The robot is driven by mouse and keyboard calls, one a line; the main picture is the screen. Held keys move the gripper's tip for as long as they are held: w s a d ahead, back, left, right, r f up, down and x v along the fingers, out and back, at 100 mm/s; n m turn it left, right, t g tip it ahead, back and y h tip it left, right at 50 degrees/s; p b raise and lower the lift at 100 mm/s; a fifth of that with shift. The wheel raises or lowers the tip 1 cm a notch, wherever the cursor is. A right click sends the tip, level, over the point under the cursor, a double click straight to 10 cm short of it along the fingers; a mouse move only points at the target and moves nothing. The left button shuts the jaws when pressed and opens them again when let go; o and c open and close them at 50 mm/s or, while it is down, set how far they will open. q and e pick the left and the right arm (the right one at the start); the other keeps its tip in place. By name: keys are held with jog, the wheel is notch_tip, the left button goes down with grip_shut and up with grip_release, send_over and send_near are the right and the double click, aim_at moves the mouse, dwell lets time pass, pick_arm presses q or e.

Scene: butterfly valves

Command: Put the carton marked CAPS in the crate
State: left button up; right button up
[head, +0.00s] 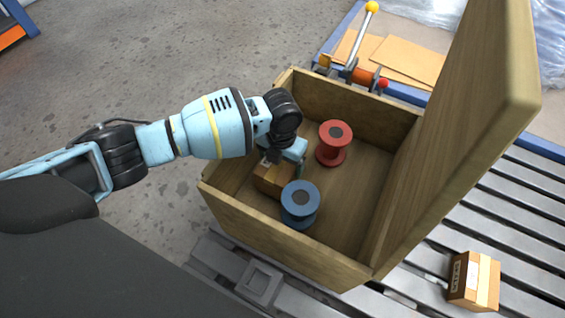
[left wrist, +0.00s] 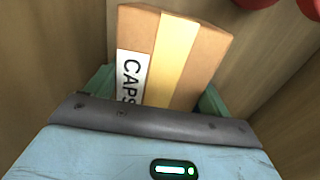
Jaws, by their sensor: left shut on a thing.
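The carton marked CAPS (head: 269,181) is brown with a pale tape strip and a white label. It is inside the wooden crate (head: 293,252), near the left wall, next to a blue spool. My left gripper (head: 285,160) reaches down into the crate and is shut on the carton. In the left wrist view the carton (left wrist: 190,50) sits between my green fingers, with its CAPS label readable. I cannot tell whether its underside touches the crate floor. My right gripper is not in view.
A blue spool (head: 300,205) and a red spool (head: 335,145) stand in the crate. The raised lid (head: 465,120) rises on the right. Another carton (head: 474,281) lies on the rollers at lower right. A lever with a yellow knob (head: 372,7) stands behind the crate.

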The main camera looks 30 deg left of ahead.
pick_arm(q)
jog(key=shift+f, duration=0.15)
jog(key=o, duration=1)
jog(key=shift+o, duration=1.4)
notch_tip(320, 180, up, 12)
jog(key=p, duration=0.5)
